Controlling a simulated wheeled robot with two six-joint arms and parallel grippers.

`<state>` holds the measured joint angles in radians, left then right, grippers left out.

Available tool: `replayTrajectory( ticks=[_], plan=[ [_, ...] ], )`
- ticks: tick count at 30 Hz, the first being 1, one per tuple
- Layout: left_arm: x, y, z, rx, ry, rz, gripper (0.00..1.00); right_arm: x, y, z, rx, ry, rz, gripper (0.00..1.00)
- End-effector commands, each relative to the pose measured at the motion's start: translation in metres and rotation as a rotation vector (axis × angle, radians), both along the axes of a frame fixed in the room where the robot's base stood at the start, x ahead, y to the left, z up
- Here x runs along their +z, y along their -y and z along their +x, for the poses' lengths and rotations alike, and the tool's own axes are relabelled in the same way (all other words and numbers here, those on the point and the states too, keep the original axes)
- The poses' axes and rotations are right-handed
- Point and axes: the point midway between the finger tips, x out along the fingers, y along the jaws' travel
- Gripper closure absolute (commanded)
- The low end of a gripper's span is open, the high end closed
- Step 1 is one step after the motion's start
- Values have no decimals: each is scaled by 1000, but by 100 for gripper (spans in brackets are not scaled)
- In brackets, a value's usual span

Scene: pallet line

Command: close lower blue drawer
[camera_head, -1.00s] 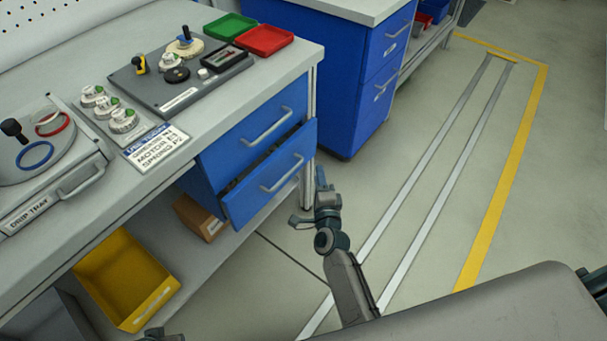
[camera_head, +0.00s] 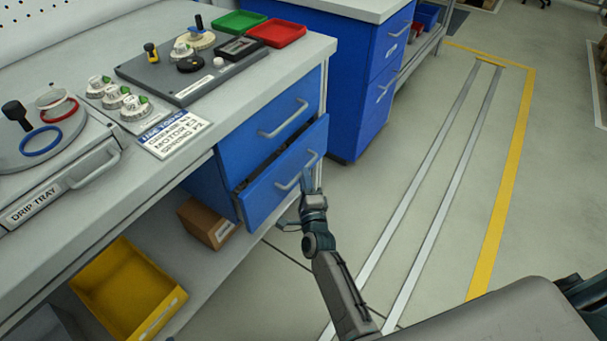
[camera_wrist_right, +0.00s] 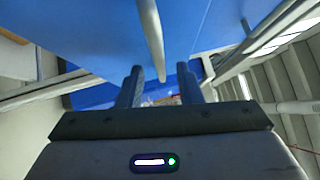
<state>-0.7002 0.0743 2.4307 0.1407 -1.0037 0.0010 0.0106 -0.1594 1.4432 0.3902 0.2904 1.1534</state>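The lower blue drawer (camera_head: 268,201) under the workbench stands partly open, its front jutting out past the closed upper blue drawer (camera_head: 245,143). A dark gap shows above its front. It has a grey bar handle (camera_head: 290,184). I cannot tell whether the fingers touch the drawer. My left gripper is not in view.
A yellow bin (camera_head: 128,290) and a cardboard box (camera_head: 206,222) sit on the shelf below the bench. A blue cabinet (camera_head: 350,85) stands behind, to the right. The floor (camera_head: 420,190) on the right is clear, with painted lines.

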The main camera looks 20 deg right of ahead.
Motion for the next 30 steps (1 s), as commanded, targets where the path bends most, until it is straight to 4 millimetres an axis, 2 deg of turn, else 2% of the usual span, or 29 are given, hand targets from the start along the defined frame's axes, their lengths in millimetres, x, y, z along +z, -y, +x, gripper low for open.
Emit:
replayTrajectory(
  ticks=[3, 6, 15, 20, 30],
  plan=[
    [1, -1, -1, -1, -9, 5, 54, 2, 2, 13, 1, 0, 0, 68],
    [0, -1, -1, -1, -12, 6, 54, 2, 2, 19, 0, 0, 1, 68],
    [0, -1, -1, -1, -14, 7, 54, 2, 3, 21, 0, -1, 1, 68],
    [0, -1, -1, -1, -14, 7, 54, 2, 3, 20, 0, -1, 0, 99],
    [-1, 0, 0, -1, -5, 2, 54, 2, -1, 25, 0, 0, 1, 100]
  ],
)
